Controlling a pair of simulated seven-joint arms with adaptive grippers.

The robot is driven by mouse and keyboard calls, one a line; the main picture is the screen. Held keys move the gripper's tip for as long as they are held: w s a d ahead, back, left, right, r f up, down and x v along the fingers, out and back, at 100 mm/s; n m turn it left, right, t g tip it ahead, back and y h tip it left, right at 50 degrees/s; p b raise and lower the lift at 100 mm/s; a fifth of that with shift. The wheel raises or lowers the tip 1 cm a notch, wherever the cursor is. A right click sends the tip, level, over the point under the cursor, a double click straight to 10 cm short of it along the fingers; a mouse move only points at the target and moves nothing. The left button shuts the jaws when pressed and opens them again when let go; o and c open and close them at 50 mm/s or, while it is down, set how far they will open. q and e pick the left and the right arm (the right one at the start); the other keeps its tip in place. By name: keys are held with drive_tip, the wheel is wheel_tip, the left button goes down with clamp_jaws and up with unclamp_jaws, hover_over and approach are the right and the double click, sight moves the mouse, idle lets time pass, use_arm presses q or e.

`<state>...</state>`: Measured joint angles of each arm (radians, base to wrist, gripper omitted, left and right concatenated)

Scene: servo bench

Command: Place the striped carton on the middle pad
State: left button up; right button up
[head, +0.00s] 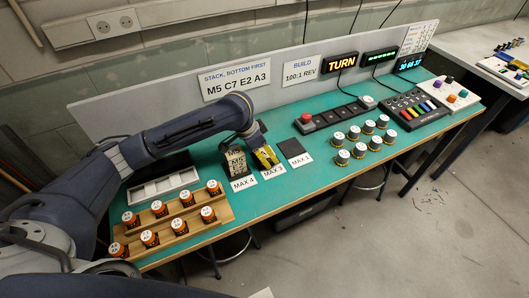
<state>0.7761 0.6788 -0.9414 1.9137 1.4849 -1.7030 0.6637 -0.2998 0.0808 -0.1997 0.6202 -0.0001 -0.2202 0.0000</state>
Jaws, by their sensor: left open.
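The striped carton (267,158), yellow and dark, is at the middle pad, behind the middle MAX label (272,173). The pad itself is largely hidden, so whether the carton rests flat on it is hard to tell. My left gripper (262,148) is open, right at the carton's top, with its fingers partly lost against it. My right gripper is not in view.
Dark cartons (236,160) marked M5 are stacked on the left pad. The right pad (295,151) is bare. A white divided tray (163,186), a wooden rack (180,222) of orange-sided jars and several dark-sided jars (359,150) stand on the green bench.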

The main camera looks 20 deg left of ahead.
use_arm(q)
drive_tip(key=v, duration=1.2)
